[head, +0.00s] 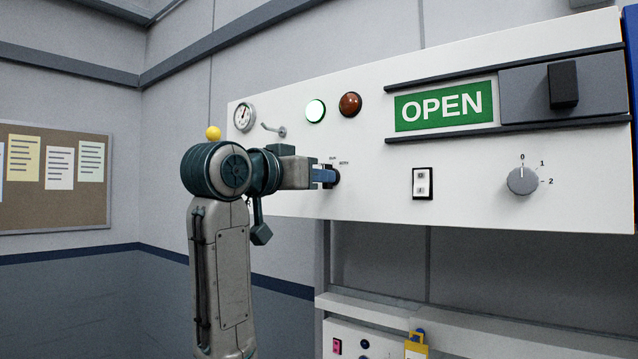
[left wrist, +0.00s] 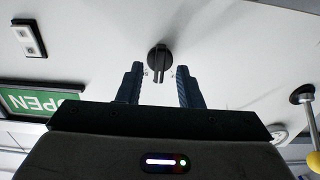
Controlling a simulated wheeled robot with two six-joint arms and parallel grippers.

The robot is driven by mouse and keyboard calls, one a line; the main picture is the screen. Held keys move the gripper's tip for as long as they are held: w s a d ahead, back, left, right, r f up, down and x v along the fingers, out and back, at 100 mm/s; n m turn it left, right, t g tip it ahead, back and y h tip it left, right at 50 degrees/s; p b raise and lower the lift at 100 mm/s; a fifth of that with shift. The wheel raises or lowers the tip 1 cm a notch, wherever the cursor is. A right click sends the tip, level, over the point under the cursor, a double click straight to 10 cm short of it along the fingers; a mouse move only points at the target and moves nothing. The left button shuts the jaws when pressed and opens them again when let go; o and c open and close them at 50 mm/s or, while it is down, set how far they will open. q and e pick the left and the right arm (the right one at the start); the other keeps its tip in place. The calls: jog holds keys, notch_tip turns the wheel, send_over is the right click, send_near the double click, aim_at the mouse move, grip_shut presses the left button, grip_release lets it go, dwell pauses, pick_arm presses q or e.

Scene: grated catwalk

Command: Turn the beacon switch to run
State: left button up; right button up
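The beacon switch (head: 334,176) is a small black rotary knob on the white panel, with small labels above it that are hard to read. In the head view my left gripper (head: 325,175) is right at it and partly covers it. In the left wrist view the switch (left wrist: 159,58) shows a round base and a narrow raised grip. My left gripper (left wrist: 159,68) is open, its two blue fingers spread to either side of the grip with clear gaps. I see no contact. My right gripper is in neither view.

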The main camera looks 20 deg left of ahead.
pick_arm(q)
jog(key=b+v, duration=0.4)
jog(key=v, duration=0.5)
